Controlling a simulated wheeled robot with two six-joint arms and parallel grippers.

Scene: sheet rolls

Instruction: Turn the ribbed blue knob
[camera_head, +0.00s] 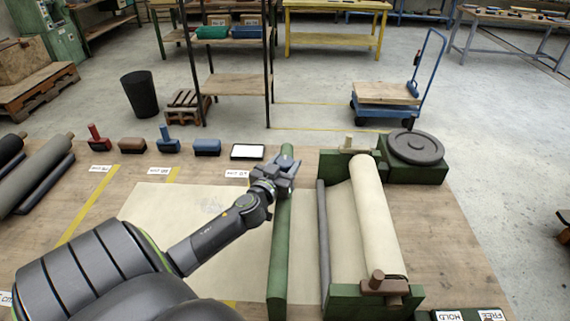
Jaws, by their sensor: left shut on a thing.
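My left gripper (286,173) reaches in from the left and sits over the long green bar (281,240), toward its far end. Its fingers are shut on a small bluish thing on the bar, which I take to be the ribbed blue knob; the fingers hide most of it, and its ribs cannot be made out. The green bar lies across a pale sheet (160,210) on the wooden table. My right gripper is not in view.
Right of the bar is a green stand with a cream roll (375,220) and a dark thin roller (323,240). A dark disc (415,148) lies behind it. Stamps and pads, including a blue stamp (168,142), line the far edge. Dark rolls (40,172) lie left.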

